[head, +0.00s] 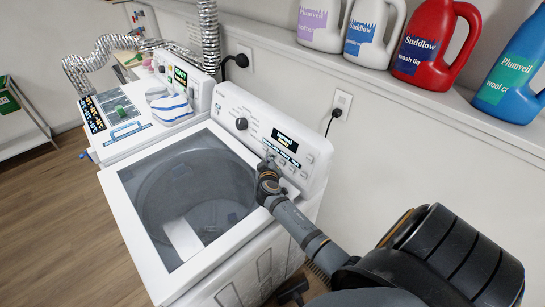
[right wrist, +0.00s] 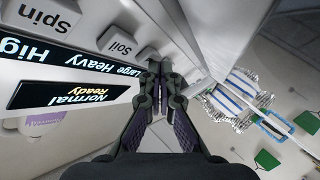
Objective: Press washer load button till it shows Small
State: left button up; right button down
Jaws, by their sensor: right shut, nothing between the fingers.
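The washer (head: 160,215) stands at the centre of the head view, its sloped control panel (head: 228,108) at the back. In the right wrist view the panel's label strip (right wrist: 75,60) reads High, Heavy and Large, the last in line with the fingertips. The Spin button (right wrist: 45,15) and Soil button (right wrist: 118,42) are legible. Another button (right wrist: 149,54) beside them, in line with Large, is partly covered and its label is unreadable. My right gripper (head: 267,166) is shut and empty at the panel; its fingertips (right wrist: 160,68) are close to that button, contact unclear. My left gripper is out of view.
A knob (head: 241,123) and main display (head: 285,139), reading Normal Ready, are on the panel. A second machine (head: 125,115) with a striped cloth (head: 171,108) stands left. Detergent jugs (head: 430,45) line a shelf above.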

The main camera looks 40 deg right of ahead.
jog(key=shift+d, duration=0.2)
dwell(0.5)
jog(key=shift+s+a+r, duration=0.1)
jog(key=shift+a+r, duration=0.1)
jog(key=shift+a, duration=0.6)
jog(key=shift+a, duration=0.1)
jog(key=shift+s+a+r, duration=0.1)
jog(key=shift+a+r, duration=0.15)
jog(key=shift+a, duration=0.5)
jog(key=shift+a+r, duration=0.25)
jog(key=shift+a, duration=0.5)
jog(key=shift+s+a+r, duration=0.1)
jog(key=shift+a+r, duration=0.15)
jog(key=shift+a, duration=0.5)
